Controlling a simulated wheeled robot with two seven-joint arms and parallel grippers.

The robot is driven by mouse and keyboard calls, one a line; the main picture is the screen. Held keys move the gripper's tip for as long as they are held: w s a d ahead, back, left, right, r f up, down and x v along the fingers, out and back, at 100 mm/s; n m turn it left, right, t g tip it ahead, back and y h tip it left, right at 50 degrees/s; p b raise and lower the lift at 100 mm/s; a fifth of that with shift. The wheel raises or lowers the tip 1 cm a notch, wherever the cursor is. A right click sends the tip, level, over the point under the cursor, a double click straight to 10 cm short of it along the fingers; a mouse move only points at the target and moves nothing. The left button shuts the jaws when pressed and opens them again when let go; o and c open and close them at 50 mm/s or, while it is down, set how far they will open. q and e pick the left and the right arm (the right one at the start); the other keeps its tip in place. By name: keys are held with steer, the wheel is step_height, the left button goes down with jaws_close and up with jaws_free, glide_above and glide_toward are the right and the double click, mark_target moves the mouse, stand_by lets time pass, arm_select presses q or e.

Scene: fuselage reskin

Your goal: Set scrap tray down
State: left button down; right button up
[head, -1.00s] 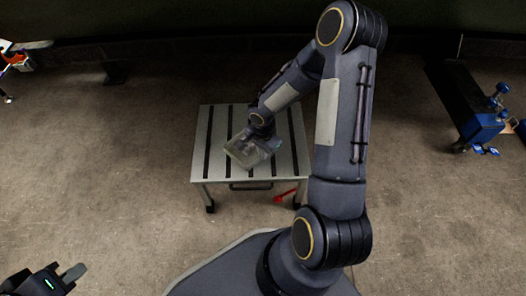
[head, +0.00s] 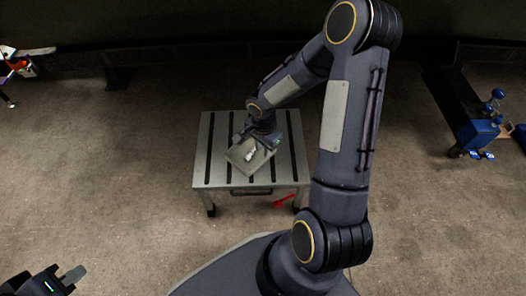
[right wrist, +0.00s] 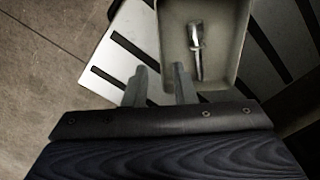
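The scrap tray (head: 236,156) is a shallow grey-beige tray at an angle over the slatted top of a small cart. It seems to rest on the top, though its underside is hidden. In the right wrist view the tray (right wrist: 228,82) holds a shiny metal piece (right wrist: 196,47). My right gripper (right wrist: 160,70) has its fingers apart, straddling the tray's side wall, with visible gaps. My left gripper (head: 62,280) is at the bottom left corner, partly cut off, away from the tray.
The small cart (head: 213,165) has bare slats left and right of the tray. A red object (head: 284,201) is below its front edge. A blue clamp-like fixture (head: 478,130) stands at the right. The floor left of the cart is clear.

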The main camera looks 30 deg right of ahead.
steer(key=s+a+r+n+t+p, duration=0.1)
steer(key=s+r+n, duration=0.2)
steer(key=r, duration=0.7)
steer(key=s+a+r+n+t, duration=0.15)
steer(key=s+r, duration=0.25)
steer(key=r, duration=0.5)
steer(key=s+a+r+n+t+y, duration=0.3)
steer(key=s+a+r+n, duration=0.3)
steer(key=s+n, duration=0.3)
steer(key=shift+s+r+y, duration=0.25)
steer(key=shift+s+y, duration=0.15)
steer(key=shift+s, duration=0.15)
step_height(320, 180, up, 32)
steer(key=p, duration=3.2)
steer(key=shift+r+p, duration=0.2)
steer(key=shift+p, duration=0.2)
